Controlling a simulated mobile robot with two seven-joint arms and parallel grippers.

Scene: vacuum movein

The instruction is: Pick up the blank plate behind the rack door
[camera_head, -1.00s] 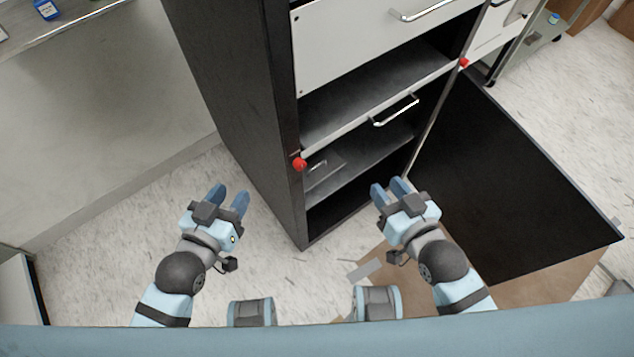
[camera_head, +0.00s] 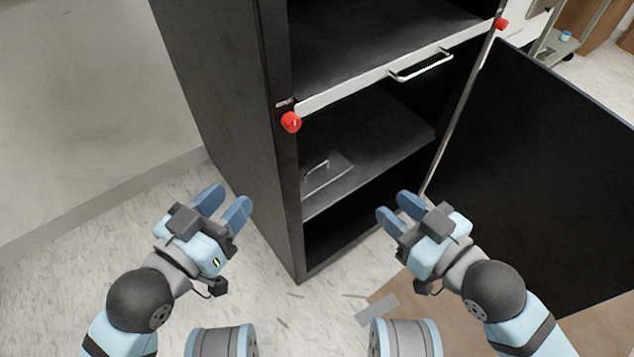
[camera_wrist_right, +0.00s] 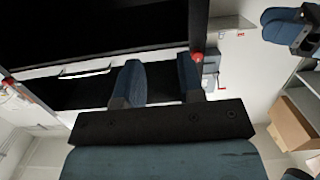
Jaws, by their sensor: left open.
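The blank plate, a grey panel with a small metal handle (camera_head: 325,182), lies on a lower shelf inside the black rack (camera_head: 222,100), near its left front side. The rack door (camera_head: 545,165) stands open to the right. My left gripper (camera_head: 225,203) is open and empty, in front of the rack's left side and apart from the plate. My right gripper (camera_head: 396,209) is open and empty in front of the rack opening, right of the plate; its two spread fingers also show in the right wrist view (camera_wrist_right: 161,77).
A light bar with a handle (camera_head: 420,66) crosses the rack front above the plate's shelf. Red knobs (camera_head: 291,122) sit at its ends. A flat brown surface (camera_head: 425,325) lies below my right gripper.

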